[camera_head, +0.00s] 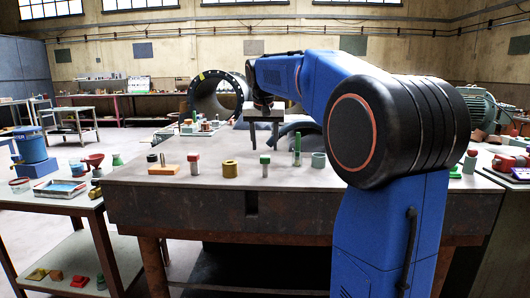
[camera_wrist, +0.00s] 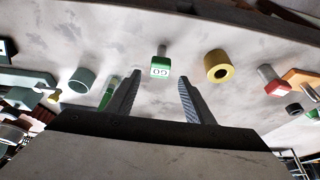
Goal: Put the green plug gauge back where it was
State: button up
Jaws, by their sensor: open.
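My gripper (camera_head: 263,148) is open and empty, pointing down above the table, behind or over the gauge; the exact depth is hard to tell. In the wrist view both fingers (camera_wrist: 160,77) are spread apart, with nothing between them touching. The place where the gauge was before is not marked in these frames.
A yellow ring (camera_head: 230,169) and a red-topped gauge (camera_head: 194,163) stand left of the green one. A tall green object (camera_head: 297,149) and a grey-green ring (camera_head: 319,160) stand right. An orange block (camera_head: 163,170) lies further left. A large flanged pipe (camera_head: 217,97) is behind.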

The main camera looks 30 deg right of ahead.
jog(key=v, duration=0.7)
jog(key=s+a+f+n, duration=0.1)
jog(key=s+a+f, duration=0.25)
jog(key=s, duration=0.25)
jog(key=s+a+f+n+y, duration=0.1)
jog(key=s+a+f, duration=0.25)
jog(key=s, duration=0.25)
jog(key=s+a+f+n, duration=0.2)
jog(key=s+a+f, duration=0.1)
jog(key=s+f, duration=0.25)
jog(key=s+a+f+n, duration=0.1)
jog(key=s+a+f, duration=0.1)
jog(key=s+f, duration=0.7)
jog(key=s+a+f+n+t+y, duration=0.1)
jog(key=s+a+f, duration=0.2)
jog(key=s+f, duration=0.5)
jog(key=shift+s+a+f+n+y, duration=0.3)
jog(key=shift+s+f+n, duration=0.1)
jog(key=shift+f, duration=0.4)
